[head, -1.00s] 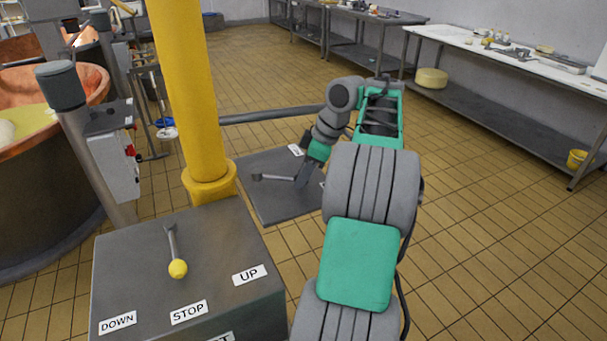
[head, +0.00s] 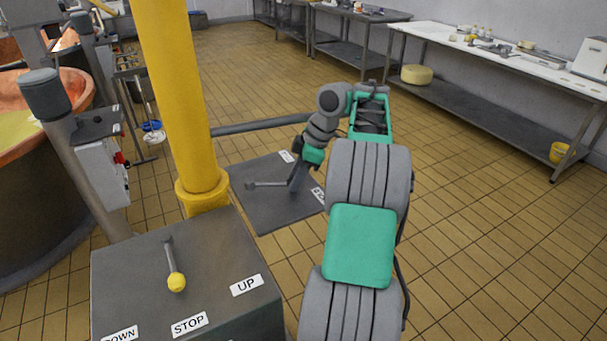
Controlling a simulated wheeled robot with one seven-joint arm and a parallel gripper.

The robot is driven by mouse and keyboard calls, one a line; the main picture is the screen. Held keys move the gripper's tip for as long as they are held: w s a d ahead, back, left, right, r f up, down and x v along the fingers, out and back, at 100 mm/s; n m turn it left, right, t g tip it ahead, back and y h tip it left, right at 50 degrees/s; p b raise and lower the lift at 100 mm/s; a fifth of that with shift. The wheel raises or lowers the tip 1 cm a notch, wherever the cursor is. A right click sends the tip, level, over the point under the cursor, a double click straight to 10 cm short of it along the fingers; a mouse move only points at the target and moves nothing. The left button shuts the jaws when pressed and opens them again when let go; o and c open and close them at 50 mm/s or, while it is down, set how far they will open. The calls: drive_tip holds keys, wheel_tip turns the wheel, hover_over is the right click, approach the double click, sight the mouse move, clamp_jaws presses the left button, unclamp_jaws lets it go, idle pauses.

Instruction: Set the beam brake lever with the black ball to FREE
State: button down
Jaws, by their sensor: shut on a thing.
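The beam brake lever (head: 268,184) lies across a dark grey plate (head: 255,209) beyond the yellow post. Its shaft runs from a pivot at the left to my gripper (head: 294,184) at the right. My gripper points down and is shut on the lever's free end. The black ball is hidden in or behind the fingers. One white label (head: 286,156) is at the plate's far edge, and another (head: 318,193) is at its right edge, partly covered. Their words are too small to read, so I cannot tell which is FREE.
A nearer grey box (head: 215,258) carries a yellow-ball lever (head: 176,282) and labels DOWN, STOP and UP. The yellow post (head: 178,100) and a grey horizontal bar (head: 262,125) stand close to the plate. A copper vat (head: 40,190) is at the left. Tiled floor is free at the right.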

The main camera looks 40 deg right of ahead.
drive_tip(key=c, duration=1.1)
unclamp_jaws()
drive_tip(key=p+v, duration=0.5)
drive_tip(key=v, duration=0.2)
drive_tip(key=shift+r, duration=0.35)
drive_tip(key=shift+d, duration=0.15)
